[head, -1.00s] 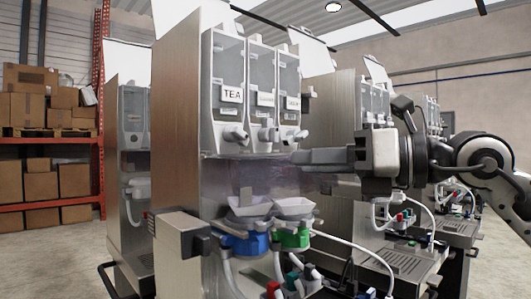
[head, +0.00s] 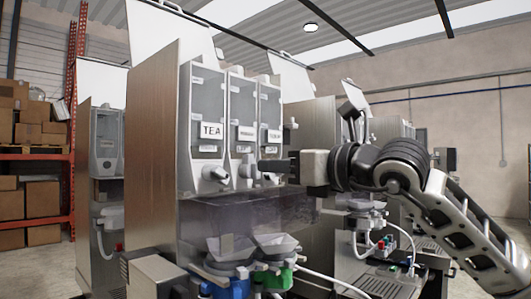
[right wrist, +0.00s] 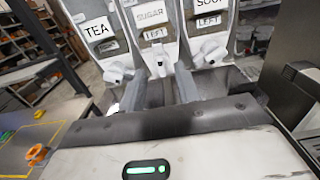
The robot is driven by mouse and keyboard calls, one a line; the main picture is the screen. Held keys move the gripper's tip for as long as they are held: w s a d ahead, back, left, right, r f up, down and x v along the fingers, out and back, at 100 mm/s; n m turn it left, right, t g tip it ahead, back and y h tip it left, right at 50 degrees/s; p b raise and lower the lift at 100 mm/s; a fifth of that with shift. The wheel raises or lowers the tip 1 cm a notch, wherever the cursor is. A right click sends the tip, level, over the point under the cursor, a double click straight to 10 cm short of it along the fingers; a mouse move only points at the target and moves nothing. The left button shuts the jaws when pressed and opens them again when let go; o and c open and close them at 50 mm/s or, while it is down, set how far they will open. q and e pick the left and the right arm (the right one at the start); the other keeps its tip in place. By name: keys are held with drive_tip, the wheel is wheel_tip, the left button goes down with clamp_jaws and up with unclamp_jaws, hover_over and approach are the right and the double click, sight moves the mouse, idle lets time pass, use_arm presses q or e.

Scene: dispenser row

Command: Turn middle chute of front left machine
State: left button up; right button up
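The front left machine shows three clear canisters in the head view, the left one labelled TEA. Its middle chute (head: 246,168) is a pale spout below the middle canister; in the right wrist view, the middle chute (right wrist: 158,66) sits under the SUGAR label. My right gripper (head: 262,166) reaches in from the right at chute height, with its fingers partly overlapping the chutes. In the right wrist view, the right gripper (right wrist: 169,82) has its two grey fingers spread apart beneath and to either side of the middle chute. Contact cannot be told. My left gripper is not seen.
The TEA chute (head: 214,174) is close on the left, and the right chute (right wrist: 210,50) is close on the other side. White funnels (head: 276,245) stand below the chutes. More machines (head: 312,125) stand behind on the right. A box shelf (head: 35,150) stands far left.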

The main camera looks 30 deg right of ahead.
sight(251, 166)
use_arm(q)
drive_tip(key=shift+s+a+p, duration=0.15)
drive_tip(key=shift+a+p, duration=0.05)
drive_tip(key=shift+p, duration=0.2)
use_arm(e)
drive_tip(key=x, duration=0.3)
drive_tip(key=shift+w+a, duration=0.1)
drive_tip(key=shift+w, duration=0.25)
clamp_jaws()
